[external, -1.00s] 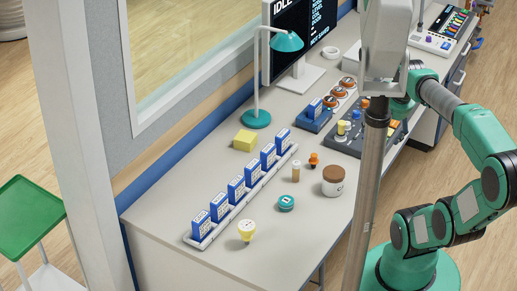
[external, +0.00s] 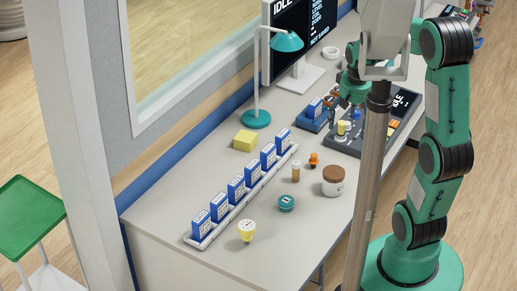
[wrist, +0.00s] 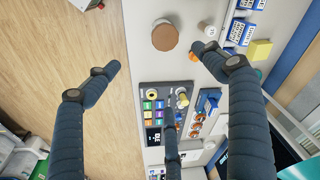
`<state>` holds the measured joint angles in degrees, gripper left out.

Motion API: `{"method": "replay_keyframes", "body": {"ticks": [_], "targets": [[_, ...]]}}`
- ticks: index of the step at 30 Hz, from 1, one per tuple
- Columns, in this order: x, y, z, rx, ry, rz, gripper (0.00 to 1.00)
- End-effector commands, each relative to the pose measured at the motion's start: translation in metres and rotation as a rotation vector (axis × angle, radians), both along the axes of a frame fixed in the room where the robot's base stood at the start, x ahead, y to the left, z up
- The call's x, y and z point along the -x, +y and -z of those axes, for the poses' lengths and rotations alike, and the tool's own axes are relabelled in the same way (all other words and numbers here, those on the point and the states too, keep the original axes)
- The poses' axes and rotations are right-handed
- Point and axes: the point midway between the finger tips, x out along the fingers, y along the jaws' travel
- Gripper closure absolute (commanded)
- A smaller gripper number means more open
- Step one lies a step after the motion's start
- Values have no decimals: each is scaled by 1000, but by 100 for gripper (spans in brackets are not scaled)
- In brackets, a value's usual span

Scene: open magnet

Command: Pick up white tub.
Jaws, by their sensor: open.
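The white tub (external: 333,187) has a brown lid and stands upright on the desk, near its front edge. In the wrist view its brown lid (wrist: 165,37) shows from above, beyond the fingertips. My gripper (external: 350,85) is over the control panel, farther back along the desk than the tub and apart from it. In the wrist view the dark fingers (wrist: 157,59) are spread wide with nothing between them. Part of the gripper is hidden behind the pole in the external view.
A control panel (external: 358,143) with knobs lies below my gripper. Near the tub stand an orange-topped item (external: 314,160), a small vial (external: 296,173) and a teal round container (external: 286,203). A rack of blue boxes (external: 236,190) runs along the desk. A grey pole (external: 366,190) crosses the foreground.

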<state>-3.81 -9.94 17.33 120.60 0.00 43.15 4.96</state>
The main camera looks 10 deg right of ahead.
Motion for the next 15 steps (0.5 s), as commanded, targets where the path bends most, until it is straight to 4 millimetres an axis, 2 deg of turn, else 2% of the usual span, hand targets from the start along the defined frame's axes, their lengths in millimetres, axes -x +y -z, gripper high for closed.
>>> {"method": "replay_keyframes", "body": {"ticks": [7, 12, 15], "targets": [[-33, 11, 59, 4, 84, 4, 17], [-47, 17, 96, 7, 128, 7, 17], [-52, 19, 111, 9, 143, 9, 17]]}}
